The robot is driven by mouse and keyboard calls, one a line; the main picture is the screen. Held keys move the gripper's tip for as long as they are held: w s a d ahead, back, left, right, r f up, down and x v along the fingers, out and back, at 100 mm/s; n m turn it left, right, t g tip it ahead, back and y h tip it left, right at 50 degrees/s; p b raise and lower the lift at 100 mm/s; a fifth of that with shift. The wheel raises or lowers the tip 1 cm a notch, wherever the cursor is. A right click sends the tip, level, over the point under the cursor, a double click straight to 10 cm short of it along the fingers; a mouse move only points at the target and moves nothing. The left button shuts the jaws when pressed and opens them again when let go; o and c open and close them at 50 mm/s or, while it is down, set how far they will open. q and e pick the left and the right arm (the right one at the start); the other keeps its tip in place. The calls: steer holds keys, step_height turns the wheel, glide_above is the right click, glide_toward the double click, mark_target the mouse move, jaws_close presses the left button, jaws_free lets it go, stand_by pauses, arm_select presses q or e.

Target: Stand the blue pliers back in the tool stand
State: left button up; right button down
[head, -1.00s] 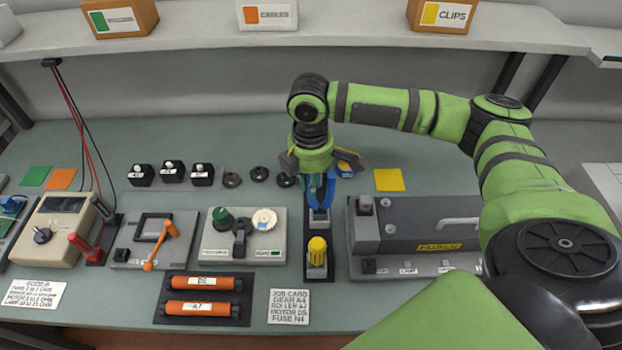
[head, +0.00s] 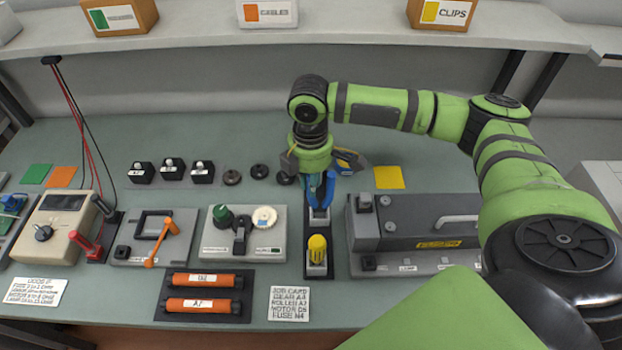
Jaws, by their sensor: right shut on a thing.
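The blue pliers (head: 328,188) hang upright under my right gripper (head: 322,172), handles showing. My right gripper is shut on them. Their lower end is at the back socket of the dark tool stand (head: 317,224); I cannot tell how deep it sits. A yellow-handled tool (head: 317,247) stands in the front socket of the same stand. My left gripper is not in view.
A grey fuser unit (head: 420,235) stands close to the right of the stand. A grey panel with knobs (head: 243,232) stands to its left. Orange rollers (head: 203,305) lie in a dark tray in front. Black discs (head: 259,171) lie behind.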

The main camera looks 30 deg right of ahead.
steer(key=shift+f, duration=0.45)
stand_by(0.3)
steer(key=c, duration=1.1)
jaws_free()
steer(key=shift+r, duration=0.1)
step_height(320, 180, up, 12)
steer(key=shift+a+f, duration=0.1)
